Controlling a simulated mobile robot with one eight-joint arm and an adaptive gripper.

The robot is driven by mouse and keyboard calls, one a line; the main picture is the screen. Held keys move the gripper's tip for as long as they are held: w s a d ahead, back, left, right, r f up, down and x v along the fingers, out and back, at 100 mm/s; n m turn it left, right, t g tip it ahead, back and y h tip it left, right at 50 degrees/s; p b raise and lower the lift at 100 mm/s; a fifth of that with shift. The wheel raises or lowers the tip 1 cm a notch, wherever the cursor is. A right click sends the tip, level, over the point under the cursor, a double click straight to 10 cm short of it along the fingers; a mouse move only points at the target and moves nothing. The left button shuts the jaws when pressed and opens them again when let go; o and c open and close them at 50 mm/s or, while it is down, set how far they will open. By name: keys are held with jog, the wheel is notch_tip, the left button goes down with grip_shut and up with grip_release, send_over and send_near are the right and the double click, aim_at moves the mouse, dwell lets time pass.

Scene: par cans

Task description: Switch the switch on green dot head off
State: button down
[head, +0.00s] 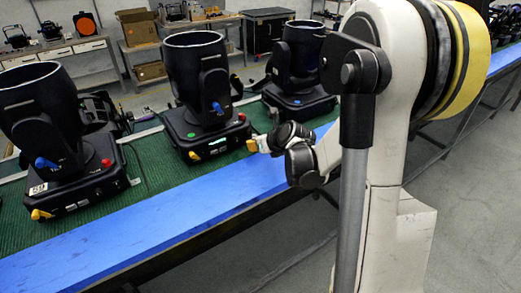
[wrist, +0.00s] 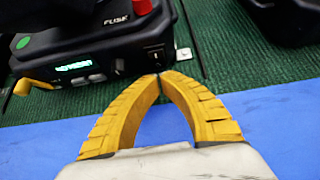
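The green dot head (head: 198,75) is the middle black can-shaped light on its base, with a green dot (head: 191,135) on the base. In the wrist view its base front (wrist: 85,55) fills the upper left, with the green dot (wrist: 23,42), a lit display (wrist: 75,66) and a "FUSE" label. A small dark switch (wrist: 154,54) sits near the panel's right end. My gripper (wrist: 159,76) has its yellow fingertips together, just below and in front of the switch; whether they touch is unclear. In the head view my gripper (head: 253,145) is beside the base's right front corner.
Another light (head: 45,110) stands to the left and a third light (head: 298,65) to the right on the green mat (head: 150,155). A blue strip (head: 190,205) runs along the table's front edge. Benches and cases stand behind.

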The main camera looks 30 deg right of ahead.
jog(key=shift+w, duration=0.35)
jog(key=shift+w+f+t+b, duration=0.2)
jog(key=shift+f+t+b, duration=0.15)
jog(key=shift+b, duration=0.45)
jog(key=shift+w+f+t+b, duration=0.1)
jog(key=shift+w+t+b, duration=0.15)
jog(key=shift+b, duration=0.2)
jog(key=shift+w, duration=0.1)
jog(key=shift+r, duration=0.35)
